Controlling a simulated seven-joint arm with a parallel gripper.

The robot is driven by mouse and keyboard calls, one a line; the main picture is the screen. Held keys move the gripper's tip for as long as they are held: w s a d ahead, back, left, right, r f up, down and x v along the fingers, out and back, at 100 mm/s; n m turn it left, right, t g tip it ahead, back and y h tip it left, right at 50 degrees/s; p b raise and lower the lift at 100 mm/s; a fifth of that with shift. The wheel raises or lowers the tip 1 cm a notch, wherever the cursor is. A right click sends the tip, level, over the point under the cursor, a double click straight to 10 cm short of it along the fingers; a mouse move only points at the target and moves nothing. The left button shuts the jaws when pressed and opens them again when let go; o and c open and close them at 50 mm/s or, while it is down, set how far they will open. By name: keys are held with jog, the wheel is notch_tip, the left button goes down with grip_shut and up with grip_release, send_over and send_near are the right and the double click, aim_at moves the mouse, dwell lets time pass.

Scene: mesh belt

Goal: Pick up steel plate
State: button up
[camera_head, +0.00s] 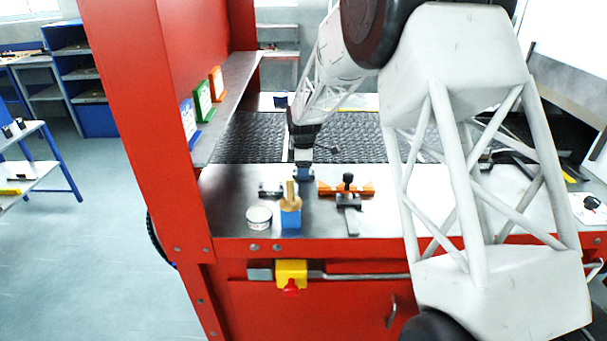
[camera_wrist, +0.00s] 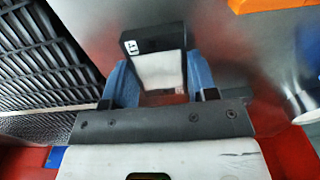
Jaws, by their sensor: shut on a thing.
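My gripper (camera_wrist: 160,82) has its two blue fingers shut on a small block-like piece, apparently the steel plate (camera_wrist: 158,68). It has a pale grey face and a black end with a small white label. In the head view my gripper (camera_head: 302,172) points down at the metal bench top, just in front of the mesh belt. The held piece is hard to make out there, and I cannot tell whether it touches the bench.
A blue block with a wooden peg (camera_head: 290,216), a round tin (camera_head: 259,217) and a grey-black piece (camera_head: 268,190) stand close by. An orange bar (camera_head: 360,189) with a black knob lies to the right. The dark mesh belt (camera_head: 250,138) runs behind.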

jog(key=c, duration=0.4)
jog(key=shift+r, duration=0.1)
notch_tip(320, 180, up, 10)
dwell(0.6)
dwell(0.5)
